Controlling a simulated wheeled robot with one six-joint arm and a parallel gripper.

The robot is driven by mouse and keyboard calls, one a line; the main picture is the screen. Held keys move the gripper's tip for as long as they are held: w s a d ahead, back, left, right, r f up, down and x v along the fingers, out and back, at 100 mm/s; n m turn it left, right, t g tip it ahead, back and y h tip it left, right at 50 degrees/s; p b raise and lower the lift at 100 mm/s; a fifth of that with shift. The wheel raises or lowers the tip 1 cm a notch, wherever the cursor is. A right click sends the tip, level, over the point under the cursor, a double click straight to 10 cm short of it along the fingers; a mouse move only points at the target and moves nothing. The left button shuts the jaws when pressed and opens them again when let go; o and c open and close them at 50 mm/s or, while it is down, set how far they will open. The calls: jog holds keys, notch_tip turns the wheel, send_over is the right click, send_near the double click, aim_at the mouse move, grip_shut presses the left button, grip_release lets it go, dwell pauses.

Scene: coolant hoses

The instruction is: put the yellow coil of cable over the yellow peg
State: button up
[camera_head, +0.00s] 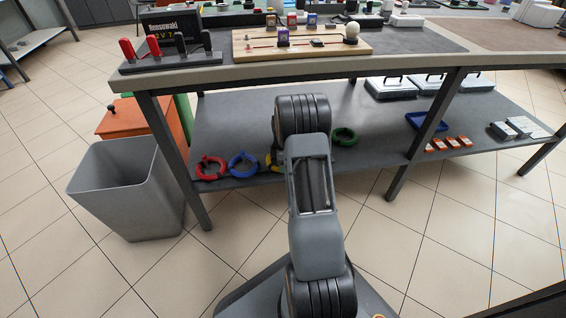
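The yellow coil of cable (270,160) lies on the lower shelf of the workbench, between the blue coil and my arm. Only a thin part of its left side shows; my arm hides the rest. I cannot make out a yellow peg in this view. My arm rises from the bottom middle and covers the centre of the shelf. My gripper does not show.
A red coil (210,168) and a blue coil (243,164) lie left of the yellow one, a green coil (344,137) to the right. The benchtop (415,36) overhangs the shelf (235,115). A grey bin (130,190) stands at left; open floor lies in front.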

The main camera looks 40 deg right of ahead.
notch_tip(320, 180, up, 8)
jog(key=p, duration=0.3)
jog(key=shift+f+p, duration=0.25)
jog(key=shift+p, duration=0.15)
jog(key=shift+s, duration=0.1)
dwell(0.5)
